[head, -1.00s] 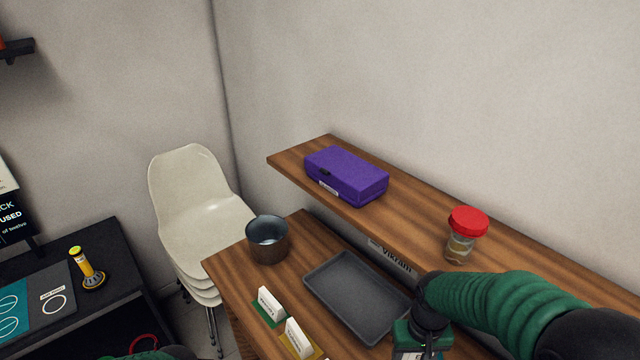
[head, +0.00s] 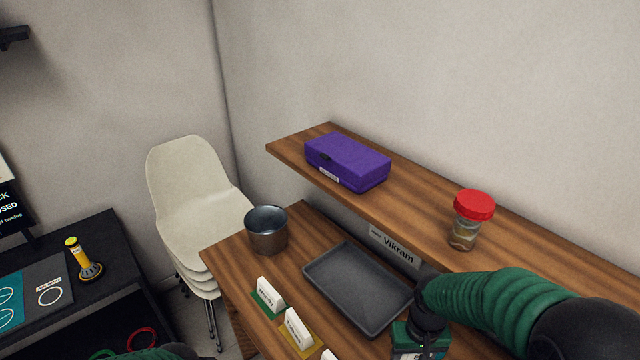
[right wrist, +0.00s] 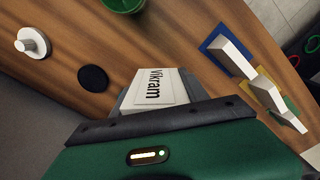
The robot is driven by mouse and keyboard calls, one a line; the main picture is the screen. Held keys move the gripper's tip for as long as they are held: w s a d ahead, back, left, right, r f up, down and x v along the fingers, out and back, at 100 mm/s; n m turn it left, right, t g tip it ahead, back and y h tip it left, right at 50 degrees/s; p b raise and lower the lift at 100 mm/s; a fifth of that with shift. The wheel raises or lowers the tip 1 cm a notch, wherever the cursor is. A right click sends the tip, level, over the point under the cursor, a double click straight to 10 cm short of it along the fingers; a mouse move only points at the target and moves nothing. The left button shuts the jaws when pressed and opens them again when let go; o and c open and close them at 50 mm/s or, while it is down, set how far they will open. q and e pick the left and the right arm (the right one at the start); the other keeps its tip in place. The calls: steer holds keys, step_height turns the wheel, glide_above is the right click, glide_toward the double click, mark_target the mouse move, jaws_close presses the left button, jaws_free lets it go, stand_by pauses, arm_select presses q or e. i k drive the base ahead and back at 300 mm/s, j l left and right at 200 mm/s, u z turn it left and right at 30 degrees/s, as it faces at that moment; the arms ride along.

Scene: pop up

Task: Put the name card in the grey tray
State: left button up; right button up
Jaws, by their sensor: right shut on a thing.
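The white name card marked "Vikram" (right wrist: 150,88) is between my right gripper's jaws (right wrist: 158,108) in the right wrist view. The gripper is shut on it. In the head view my right gripper (head: 420,338) is at the right near edge of the grey tray (head: 357,290). The held card is hidden there. The tray looks empty and lies flat on the wooden desk. A plate reading "Vikram" (head: 395,248) stands upright behind the tray, under the shelf. My left gripper is out of view.
White cards on coloured bases (head: 270,294) stand left of the tray. A metal pot (head: 267,230) is at the desk's far left. The raised shelf holds a purple case (head: 346,162) and a red-lidded jar (head: 466,225). The wrist view shows a white knob (right wrist: 32,42) and black disc (right wrist: 93,78).

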mark_target(356, 276)
steer(key=k, duration=1)
